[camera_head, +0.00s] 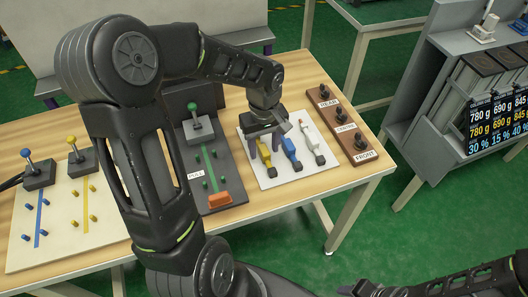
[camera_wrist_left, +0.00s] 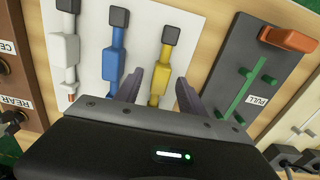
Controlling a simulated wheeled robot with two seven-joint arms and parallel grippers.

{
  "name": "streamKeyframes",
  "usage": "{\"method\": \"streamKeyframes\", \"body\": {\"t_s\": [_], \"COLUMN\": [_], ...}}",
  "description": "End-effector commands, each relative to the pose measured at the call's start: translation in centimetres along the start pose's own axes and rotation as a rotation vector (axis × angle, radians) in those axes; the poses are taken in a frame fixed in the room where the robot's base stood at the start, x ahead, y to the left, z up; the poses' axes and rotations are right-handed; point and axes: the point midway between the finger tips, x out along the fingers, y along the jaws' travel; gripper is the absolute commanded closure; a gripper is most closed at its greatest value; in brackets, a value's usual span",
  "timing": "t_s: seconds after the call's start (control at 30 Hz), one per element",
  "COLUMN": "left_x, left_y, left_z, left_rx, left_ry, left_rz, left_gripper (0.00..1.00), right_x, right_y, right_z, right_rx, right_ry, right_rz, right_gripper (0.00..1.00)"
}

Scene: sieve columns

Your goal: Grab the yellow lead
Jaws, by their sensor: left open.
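The yellow lead (camera_head: 265,160) lies on a white board (camera_head: 262,181) on the wooden table, beside the blue lead (camera_head: 291,152) and the white lead (camera_head: 312,144). My left gripper (camera_head: 265,145) is open over the yellow lead and hides part of it. In the left wrist view the yellow lead (camera_wrist_left: 162,68) runs between the two fingers (camera_wrist_left: 159,92), with one finger on each side. The finger on the left is in the gap by the blue lead (camera_wrist_left: 116,50). I cannot tell how far down the fingertips reach. The white lead (camera_wrist_left: 65,48) is farther left.
A dark panel (camera_head: 228,194) with a green lever and an orange block stands left of the board. A brown strip (camera_head: 342,125) with labelled sockets lies right of it. A cream board (camera_head: 62,252) with blue and yellow levers is at the left.

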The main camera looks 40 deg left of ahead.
Motion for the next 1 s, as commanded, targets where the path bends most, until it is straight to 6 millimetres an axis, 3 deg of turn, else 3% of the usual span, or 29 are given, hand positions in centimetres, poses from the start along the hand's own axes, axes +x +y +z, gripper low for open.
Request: {"method": "streamKeyframes", "body": {"t_s": [0.13,0.7,1.0], "left_x": [1.18,1.16,1.15], "left_y": [-0.03,0.00,0.00], "left_z": [0.06,0.02,0.02], "left_rx": [0.001,0.001,0.001], "left_ry": [-0.001,0.000,0.000], "left_rz": [-0.001,0.000,0.000], "left_gripper": [0.53,0.53,0.76], "right_x": [-0.04,-0.03,-0.03], "right_y": [-0.01,-0.01,-0.01], "right_z": [0.01,0.01,0.01], "right_rx": [0.000,0.000,0.000], "right_ry": [0.000,0.000,0.000], "right_rz": [0.000,0.000,0.000], "right_gripper": [0.64,0.64,0.64]}}
